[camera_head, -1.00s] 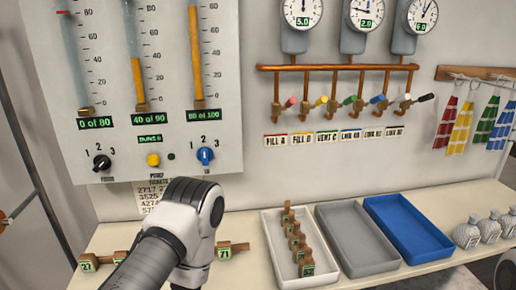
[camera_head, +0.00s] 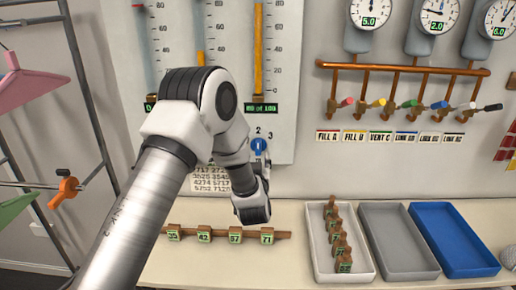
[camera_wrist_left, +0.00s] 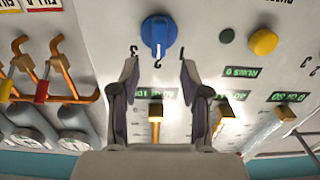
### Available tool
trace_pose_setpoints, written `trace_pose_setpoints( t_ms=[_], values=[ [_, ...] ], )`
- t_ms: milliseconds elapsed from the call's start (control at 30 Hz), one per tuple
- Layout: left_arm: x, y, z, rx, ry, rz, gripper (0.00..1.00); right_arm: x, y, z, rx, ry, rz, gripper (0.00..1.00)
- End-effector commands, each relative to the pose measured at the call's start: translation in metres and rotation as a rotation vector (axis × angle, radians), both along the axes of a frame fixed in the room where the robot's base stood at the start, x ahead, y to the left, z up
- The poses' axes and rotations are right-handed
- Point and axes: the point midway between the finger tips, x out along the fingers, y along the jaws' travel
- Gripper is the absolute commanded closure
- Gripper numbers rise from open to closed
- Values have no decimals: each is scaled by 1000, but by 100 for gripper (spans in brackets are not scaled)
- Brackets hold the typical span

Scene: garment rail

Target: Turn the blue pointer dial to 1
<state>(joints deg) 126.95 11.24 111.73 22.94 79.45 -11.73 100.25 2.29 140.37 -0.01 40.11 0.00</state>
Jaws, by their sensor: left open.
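The blue pointer dial (camera_head: 259,147) is on the lower part of the gauge panel, under a green readout. It also shows in the left wrist view (camera_wrist_left: 158,36), where the picture is upside down. Its white pointer line points at the 2. My left gripper (camera_wrist_left: 160,68) is open and empty, with its fingertips just short of the dial and one to each side of it. In the head view my left gripper (camera_head: 264,165) is small and partly hidden by my own wrist. My right gripper is out of view.
A yellow button (camera_wrist_left: 264,42) is beside the dial on the panel (camera_head: 285,100). Below, a shelf holds a numbered wooden rack (camera_head: 285,235), a white tray (camera_head: 318,258), a grey tray (camera_head: 398,240) and a blue tray (camera_head: 452,238). Copper pipes with coloured valves (camera_head: 400,68) are to the right.

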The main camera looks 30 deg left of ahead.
Motion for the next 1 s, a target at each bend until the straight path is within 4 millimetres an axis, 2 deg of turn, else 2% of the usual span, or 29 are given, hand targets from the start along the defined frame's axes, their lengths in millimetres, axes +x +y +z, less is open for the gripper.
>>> trace_pose_setpoints(
  t_ms=[200,333,467,667,700,800,1000],
  values=[
    [33,21,3,-1,4,0,54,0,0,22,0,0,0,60],
    [52,31,1,-1,5,-3,54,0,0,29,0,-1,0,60],
    [59,36,0,-1,5,-4,54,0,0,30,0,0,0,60],
    [60,36,-2,-1,7,-4,54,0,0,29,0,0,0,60],
    [60,36,-2,-1,7,-4,68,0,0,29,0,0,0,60],
    [60,36,-2,-2,7,-4,100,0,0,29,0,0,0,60],
    [60,36,-2,-2,7,-4,100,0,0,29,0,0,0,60]
  ],
)
